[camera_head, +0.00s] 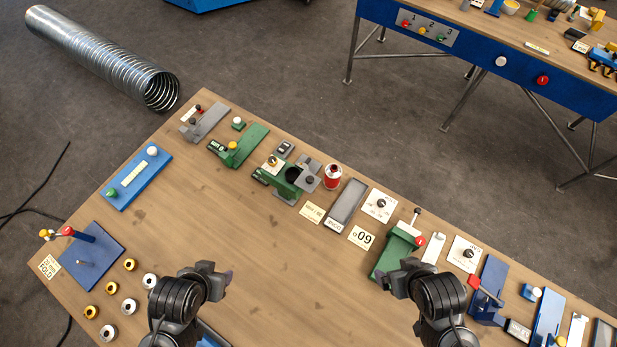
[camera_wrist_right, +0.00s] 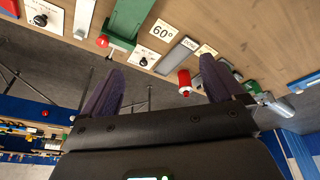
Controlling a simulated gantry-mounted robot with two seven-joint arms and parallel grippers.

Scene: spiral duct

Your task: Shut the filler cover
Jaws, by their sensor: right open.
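A green unit (camera_head: 270,180) with a round dark opening (camera_head: 293,174) stands at the back middle of the wooden table. A grey plate with a black knob (camera_head: 310,181), seemingly the filler cover, sits beside the opening, which shows uncovered. My left gripper (camera_head: 228,279) is in front and to the left of the unit, apart from it; its jaw gap cannot be made out. My right gripper (camera_head: 381,281) is near the front of a green lever block (camera_head: 396,250), well right of the unit. In the right wrist view its fingers (camera_wrist_right: 160,88) are spread with nothing between them.
A red can (camera_head: 332,177) stands just right of the unit, with a grey tray (camera_head: 346,201) beyond it. Cards, including a "60" card (camera_head: 361,237), lie nearby. Loose rings (camera_head: 109,333) and a blue peg board (camera_head: 92,256) are at left. The table's middle is clear.

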